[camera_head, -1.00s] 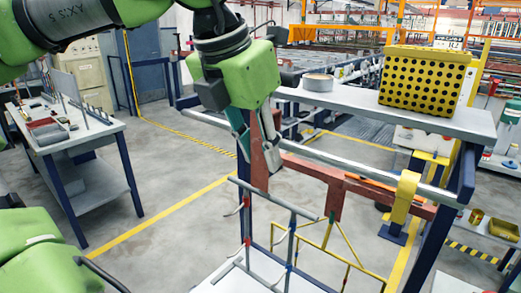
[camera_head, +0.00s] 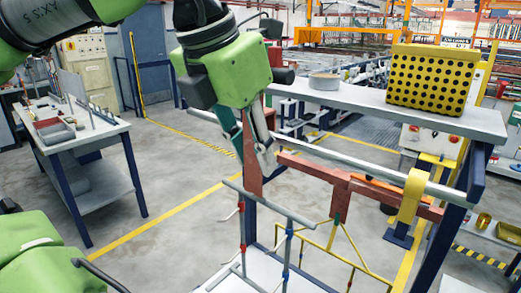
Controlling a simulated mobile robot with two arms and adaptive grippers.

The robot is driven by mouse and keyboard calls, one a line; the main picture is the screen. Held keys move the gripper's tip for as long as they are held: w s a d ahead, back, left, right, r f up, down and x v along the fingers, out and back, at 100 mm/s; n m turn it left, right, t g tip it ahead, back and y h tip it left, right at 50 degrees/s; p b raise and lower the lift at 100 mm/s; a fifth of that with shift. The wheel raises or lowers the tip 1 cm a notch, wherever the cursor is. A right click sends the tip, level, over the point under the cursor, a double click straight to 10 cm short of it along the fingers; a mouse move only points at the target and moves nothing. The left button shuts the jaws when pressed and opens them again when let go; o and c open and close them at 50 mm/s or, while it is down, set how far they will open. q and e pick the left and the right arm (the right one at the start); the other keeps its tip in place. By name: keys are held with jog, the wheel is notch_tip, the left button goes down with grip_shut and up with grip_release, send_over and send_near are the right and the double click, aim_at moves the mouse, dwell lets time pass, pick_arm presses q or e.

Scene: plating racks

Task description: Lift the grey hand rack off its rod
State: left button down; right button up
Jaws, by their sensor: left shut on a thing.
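The grey hand rack (camera_head: 268,203) is in the centre foreground, with a grey crossbar and upright posts bearing small side hooks and red and blue bands. A reddish upright plate (camera_head: 252,155) rises above it beside my left gripper's fingers. My left gripper (camera_head: 258,158) is shut on the rack; its fingers partly hide the grip. The silver rod (camera_head: 345,160) runs to the right, and a gap shows between the plate and the red bar under it. Only green arm parts show at lower left; my right gripper is out of view.
A red bar (camera_head: 375,197) with a yellow clamp (camera_head: 411,198) and a yellow wire rack (camera_head: 345,262) is close on the right. The shelf above (camera_head: 345,92) bears a yellow perforated box (camera_head: 428,82) and a tape roll (camera_head: 324,82). A work table (camera_head: 85,140) stands left across open floor.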

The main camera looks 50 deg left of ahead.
pick_arm(q)
jog(key=shift+s+d+b, duration=0.2)
jog(key=shift+s+b, duration=0.15)
jog(key=shift+s, duration=1)
